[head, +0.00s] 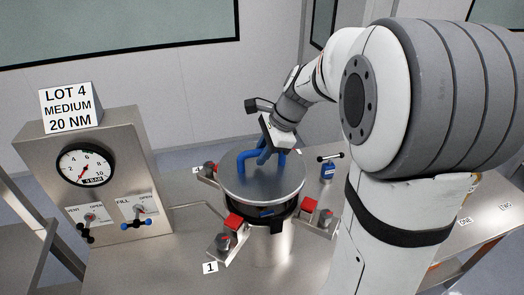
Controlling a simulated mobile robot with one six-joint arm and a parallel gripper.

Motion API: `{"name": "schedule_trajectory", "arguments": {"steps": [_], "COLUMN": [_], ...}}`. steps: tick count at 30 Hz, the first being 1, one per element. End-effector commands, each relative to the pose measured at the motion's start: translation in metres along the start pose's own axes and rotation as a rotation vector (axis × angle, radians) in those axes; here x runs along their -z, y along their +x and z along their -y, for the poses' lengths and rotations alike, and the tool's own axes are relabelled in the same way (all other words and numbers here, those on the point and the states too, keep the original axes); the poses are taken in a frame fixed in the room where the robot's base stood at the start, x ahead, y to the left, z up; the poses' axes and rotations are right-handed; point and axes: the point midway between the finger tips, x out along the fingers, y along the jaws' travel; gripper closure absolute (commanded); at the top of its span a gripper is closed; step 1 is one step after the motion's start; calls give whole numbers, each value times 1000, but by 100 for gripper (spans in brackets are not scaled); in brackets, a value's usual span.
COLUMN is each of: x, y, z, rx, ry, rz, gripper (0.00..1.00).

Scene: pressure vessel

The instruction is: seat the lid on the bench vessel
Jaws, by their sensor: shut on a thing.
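The lid (262,182) is a round steel disc with a blue handle (246,160) on top, in the middle of the head view. My gripper (266,153) is shut on the blue handle, reaching in from the upper right. The lid looks about level and is over the bench vessel (272,243), a steel cylinder with a dark band at its top. I cannot tell whether the lid touches the rim or is slightly above it. The lid hides the vessel's mouth.
Clamps with red blocks (233,221) surround the vessel; one stands by the label 1 (210,268). A gauge panel (95,165) with two valve handles and a LOT 4 sign (70,107) stands at left.

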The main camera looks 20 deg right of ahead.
Motion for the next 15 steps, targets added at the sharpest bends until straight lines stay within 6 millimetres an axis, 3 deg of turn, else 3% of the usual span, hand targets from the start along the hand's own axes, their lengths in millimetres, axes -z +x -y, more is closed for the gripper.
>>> {"name": "schedule_trajectory", "arguments": {"steps": [15], "x": [16], "y": [36], "z": [-7], "rx": [7], "ry": [2], "rz": [0], "gripper": [100]}}
